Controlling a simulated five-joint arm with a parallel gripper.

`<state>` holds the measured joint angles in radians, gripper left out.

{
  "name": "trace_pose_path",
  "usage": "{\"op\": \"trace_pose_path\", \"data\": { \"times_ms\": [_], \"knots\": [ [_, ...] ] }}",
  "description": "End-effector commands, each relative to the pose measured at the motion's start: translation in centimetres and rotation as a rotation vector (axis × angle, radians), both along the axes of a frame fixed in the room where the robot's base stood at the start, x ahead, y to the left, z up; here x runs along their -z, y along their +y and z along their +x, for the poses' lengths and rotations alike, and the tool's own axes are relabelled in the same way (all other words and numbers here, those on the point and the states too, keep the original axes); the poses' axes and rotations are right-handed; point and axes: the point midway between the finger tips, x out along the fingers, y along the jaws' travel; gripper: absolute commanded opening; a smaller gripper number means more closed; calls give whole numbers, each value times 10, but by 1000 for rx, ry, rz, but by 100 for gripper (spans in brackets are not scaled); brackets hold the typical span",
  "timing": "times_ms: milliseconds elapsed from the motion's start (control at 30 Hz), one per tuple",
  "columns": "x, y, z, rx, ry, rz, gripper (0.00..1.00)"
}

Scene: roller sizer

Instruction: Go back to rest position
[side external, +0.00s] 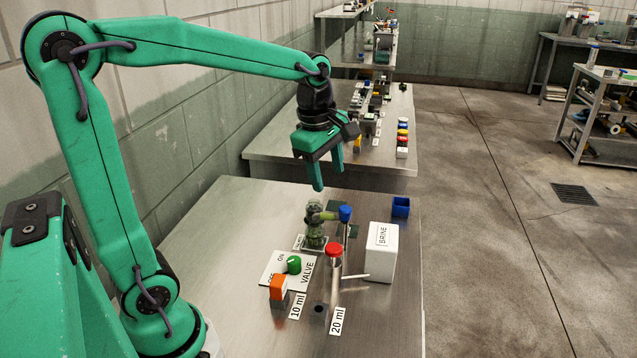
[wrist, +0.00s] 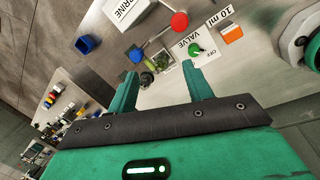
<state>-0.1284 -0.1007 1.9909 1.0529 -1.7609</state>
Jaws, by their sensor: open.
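My gripper (side external: 329,172) is open and empty, high above the far part of the metal bench. Its two green fingers point down, and nothing is between them. In the wrist view my gripper (wrist: 160,82) shows both fingers spread apart above the bench. My arm reaches out from the left, bent at the elbow, with its forearm nearly level. Below the gripper stands a green glass-like roller device (side external: 315,236) on the bench. A green valve knob (side external: 294,264) sits on a white plate marked VALVE.
The bench (side external: 222,225) also holds a white BRINE box (side external: 381,252), a red-topped post (side external: 334,250), a blue-topped post (side external: 345,214), an orange block (side external: 277,287) and a blue open box (side external: 401,207). A wall runs along the left. The air around my gripper is clear.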

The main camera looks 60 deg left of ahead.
Motion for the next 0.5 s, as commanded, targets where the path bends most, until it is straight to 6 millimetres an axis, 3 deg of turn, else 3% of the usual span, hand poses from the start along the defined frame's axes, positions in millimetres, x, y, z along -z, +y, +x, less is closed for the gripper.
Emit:
{"op": "trace_pose_path", "data": {
  "times_ms": [500],
  "knots": [
    [-13,-24,-61,749,-99,196,51]
  ]
}}
